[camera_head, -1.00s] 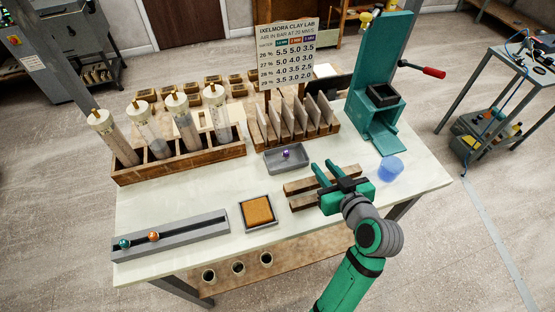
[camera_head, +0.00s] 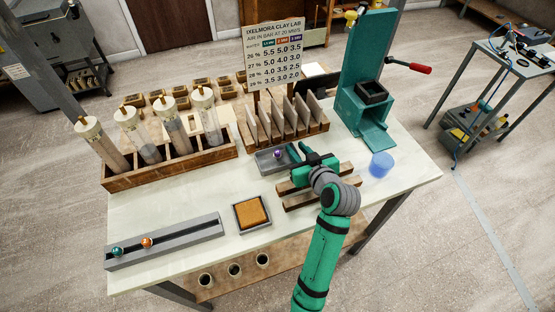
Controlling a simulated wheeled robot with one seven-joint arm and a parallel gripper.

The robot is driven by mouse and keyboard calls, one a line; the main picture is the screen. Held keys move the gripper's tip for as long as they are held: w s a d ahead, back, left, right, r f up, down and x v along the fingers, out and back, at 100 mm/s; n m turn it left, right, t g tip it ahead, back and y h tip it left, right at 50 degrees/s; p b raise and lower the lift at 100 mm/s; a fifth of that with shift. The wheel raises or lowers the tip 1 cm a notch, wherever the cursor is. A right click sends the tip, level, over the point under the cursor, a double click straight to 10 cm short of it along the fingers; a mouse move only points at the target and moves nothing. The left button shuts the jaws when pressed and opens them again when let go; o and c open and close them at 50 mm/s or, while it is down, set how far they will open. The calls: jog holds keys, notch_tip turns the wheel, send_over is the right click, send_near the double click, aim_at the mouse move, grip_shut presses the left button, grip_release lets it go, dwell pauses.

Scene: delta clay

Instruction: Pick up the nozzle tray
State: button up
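The nozzle tray (camera_head: 262,166) is a small shallow grey tray on the white worktop, in front of the slotted wooden rack. A purple nozzle (camera_head: 278,154) sits in it. My gripper (camera_head: 298,151) is green and reaches in from the right, with its two fingertips apart at the tray's right end. The fingers and the gripper body hide that end. I cannot tell whether a finger touches the tray or straddles its wall. Nothing shows between the fingers.
Two wooden bars (camera_head: 320,196) lie under and beside my wrist. An orange sponge pad (camera_head: 251,212) and a grey rail (camera_head: 165,241) with teal and orange nozzles lie front left. Clay tubes (camera_head: 135,135) stand behind.

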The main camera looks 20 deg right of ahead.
grip_shut()
dwell(0.3)
